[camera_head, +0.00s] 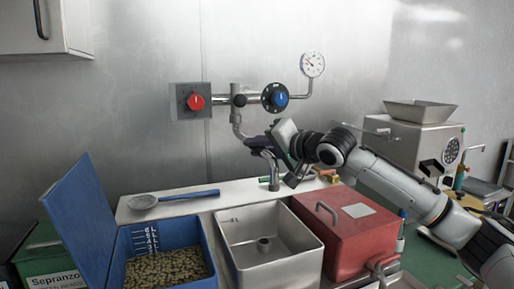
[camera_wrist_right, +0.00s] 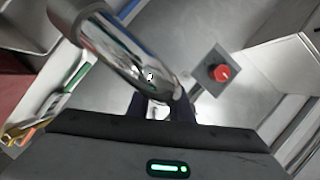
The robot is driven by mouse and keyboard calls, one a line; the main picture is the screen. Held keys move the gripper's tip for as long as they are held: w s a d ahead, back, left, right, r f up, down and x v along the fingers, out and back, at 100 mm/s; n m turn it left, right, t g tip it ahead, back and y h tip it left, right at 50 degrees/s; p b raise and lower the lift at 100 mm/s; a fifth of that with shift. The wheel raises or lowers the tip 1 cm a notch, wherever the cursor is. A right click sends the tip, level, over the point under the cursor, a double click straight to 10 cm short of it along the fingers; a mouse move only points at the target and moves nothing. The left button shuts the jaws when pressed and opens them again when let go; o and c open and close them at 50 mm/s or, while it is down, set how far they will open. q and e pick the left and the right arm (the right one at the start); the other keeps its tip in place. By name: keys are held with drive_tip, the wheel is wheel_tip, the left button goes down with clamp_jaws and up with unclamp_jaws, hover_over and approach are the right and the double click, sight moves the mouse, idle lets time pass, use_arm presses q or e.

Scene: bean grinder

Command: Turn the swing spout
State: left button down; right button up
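The swing spout (camera_head: 274,179) is a bent chrome pipe below the wall tap, and its outlet end points down over the counter behind the steel sink. My right gripper (camera_head: 258,144) is at the upper bend of the spout, which it partly hides. In the right wrist view the spout (camera_wrist_right: 125,60) runs large and shiny toward the dark fingertips of my right gripper (camera_wrist_right: 160,108). Chrome shows between the fingers, and I cannot tell whether they press on it. My left gripper is not in view.
A red knob (camera_head: 195,102) and a blue knob (camera_head: 280,98) sit on the wall by the pipe, with a gauge (camera_head: 312,64) above. Below are a blue bean bin (camera_head: 127,238), a steel sink (camera_head: 236,243) and a red box (camera_head: 318,234). A scoop (camera_head: 145,201) lies on the ledge.

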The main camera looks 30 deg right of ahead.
clamp_jaws()
